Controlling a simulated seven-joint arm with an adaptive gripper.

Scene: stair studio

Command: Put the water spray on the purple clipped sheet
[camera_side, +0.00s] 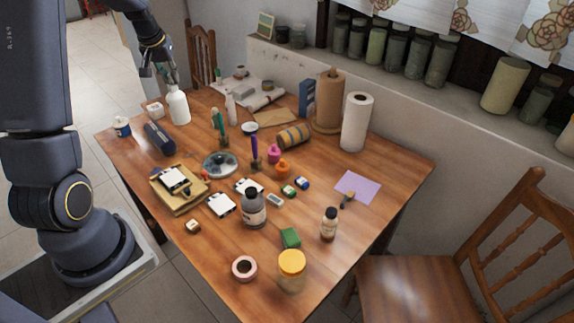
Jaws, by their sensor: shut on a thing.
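The water spray (179,107) is a white bottle at the far left part of the table, upright. My gripper (168,80) comes down from above and is shut on the top of the bottle; the spray head is mostly hidden by the fingers. I cannot tell whether the base touches the table. The purple clipped sheet (362,186) lies flat near the right edge of the table, with a small dark clip (347,201) at its lower left. Nothing else stands on the sheet.
The crowded wooden table (330,278) has a dark bottle (254,210), purple-handled tool (254,150), striped roll (294,136), and small blocks between the spray and the sheet. Tall paper rolls (356,122) stand behind the sheet; a small brown bottle (329,225) stands in front.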

